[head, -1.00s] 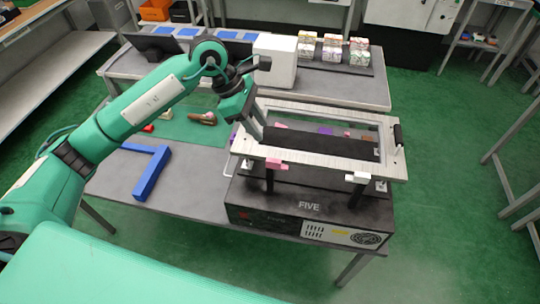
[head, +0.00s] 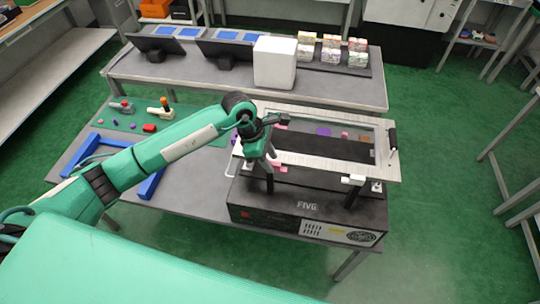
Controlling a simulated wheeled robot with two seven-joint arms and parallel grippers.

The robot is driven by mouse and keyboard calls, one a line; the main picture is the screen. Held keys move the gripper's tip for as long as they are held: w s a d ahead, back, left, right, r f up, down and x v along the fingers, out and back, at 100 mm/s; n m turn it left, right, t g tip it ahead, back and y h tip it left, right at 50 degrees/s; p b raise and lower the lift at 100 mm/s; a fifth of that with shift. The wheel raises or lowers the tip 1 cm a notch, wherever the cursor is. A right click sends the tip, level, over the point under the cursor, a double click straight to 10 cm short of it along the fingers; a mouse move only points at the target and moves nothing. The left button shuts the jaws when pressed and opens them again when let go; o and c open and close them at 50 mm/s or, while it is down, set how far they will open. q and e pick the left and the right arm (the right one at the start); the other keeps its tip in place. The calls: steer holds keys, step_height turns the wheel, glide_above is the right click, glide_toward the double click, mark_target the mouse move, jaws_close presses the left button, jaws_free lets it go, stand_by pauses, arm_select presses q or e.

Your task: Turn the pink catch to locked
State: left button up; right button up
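The pink catch (head: 276,161) is on the front rail of the grey metal frame (head: 320,171), left of centre. Only a small part of it shows beside my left gripper, so its position is hard to read. My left gripper (head: 269,170) points down at the front left of the frame, right at the pink catch. Its fingers overlap the catch in the head view. I cannot tell whether they touch it or how far apart they are. My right gripper is out of view.
A white catch (head: 354,180) is on the front rail further right. A black handle (head: 392,138) stands at the frame's right end. The frame is above a black box (head: 310,222). A blue bracket (head: 151,186) lies left, partly under my arm. A white block (head: 275,62) stands behind.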

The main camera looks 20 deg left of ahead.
arm_select(q)
steer(key=shift+d+f, duration=0.1)
steer(key=shift+f, duration=0.2)
jaws_close()
